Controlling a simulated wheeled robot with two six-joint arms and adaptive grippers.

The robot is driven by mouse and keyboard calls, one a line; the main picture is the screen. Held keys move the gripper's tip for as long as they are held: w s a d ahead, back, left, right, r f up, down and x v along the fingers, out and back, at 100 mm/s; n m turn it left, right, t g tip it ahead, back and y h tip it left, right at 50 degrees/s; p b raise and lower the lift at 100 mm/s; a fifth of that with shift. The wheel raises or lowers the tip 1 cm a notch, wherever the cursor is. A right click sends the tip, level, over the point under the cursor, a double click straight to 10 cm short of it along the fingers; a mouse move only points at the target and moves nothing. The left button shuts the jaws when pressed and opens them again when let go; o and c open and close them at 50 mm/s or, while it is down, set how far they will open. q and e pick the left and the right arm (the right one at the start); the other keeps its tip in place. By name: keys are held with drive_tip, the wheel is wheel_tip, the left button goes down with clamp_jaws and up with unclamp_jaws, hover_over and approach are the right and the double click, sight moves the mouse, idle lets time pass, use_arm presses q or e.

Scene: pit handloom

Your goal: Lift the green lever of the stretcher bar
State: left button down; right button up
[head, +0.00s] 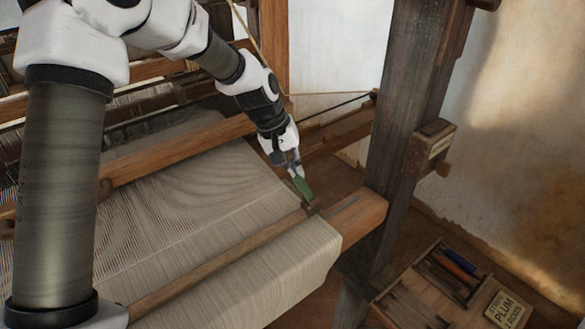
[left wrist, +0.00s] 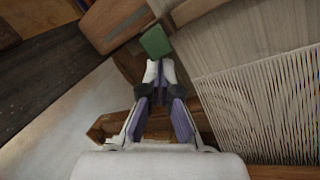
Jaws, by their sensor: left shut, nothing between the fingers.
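The stretcher bar (head: 215,262) is a narrow wooden bar lying across the pale cloth near the loom's front edge. Its green lever (head: 302,187) is a small flat tab at the bar's right end, and it slants up from there. In the left wrist view the green lever (left wrist: 155,41) is just beyond my fingertips. My left gripper (head: 294,163) comes down from above, with its tips at the lever's upper end. In the left wrist view my left gripper (left wrist: 159,70) is shut with nothing between its fingers. I cannot tell whether the tips touch the lever. My right gripper is not in view.
The cloth (head: 270,285) wraps over the front beam (head: 358,215). A thick dark post (head: 405,110) with a wooden block (head: 430,147) stands right of the lever.

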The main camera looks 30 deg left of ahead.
use_arm(q)
drive_tip(key=v, duration=1.2)
drive_tip(key=shift+w, duration=0.1)
